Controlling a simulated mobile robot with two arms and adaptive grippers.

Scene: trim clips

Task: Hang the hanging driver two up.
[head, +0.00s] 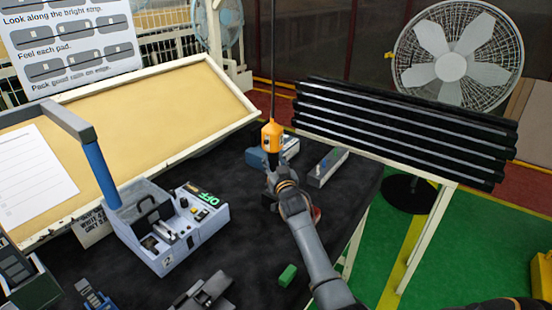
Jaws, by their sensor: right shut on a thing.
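The orange hanging driver (272,135) stands upright above the dark table, a thin dark cord or rod running straight up from its top and out of the picture. My right gripper (273,178) is at the driver's lower end and shut on it, with my arm reaching up from the bottom of the view. The gripper hides the driver's lowest part, and the fingers are small and dark. I cannot tell what the cord is fastened to above. My left gripper is not in view.
A blue-grey device (284,148) and a grey block (327,167) lie close behind the gripper. A grey test station (170,250) stands left, under a post with an arm. A small green block (287,275) lies in front. A rack of black strips (400,128) is at right.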

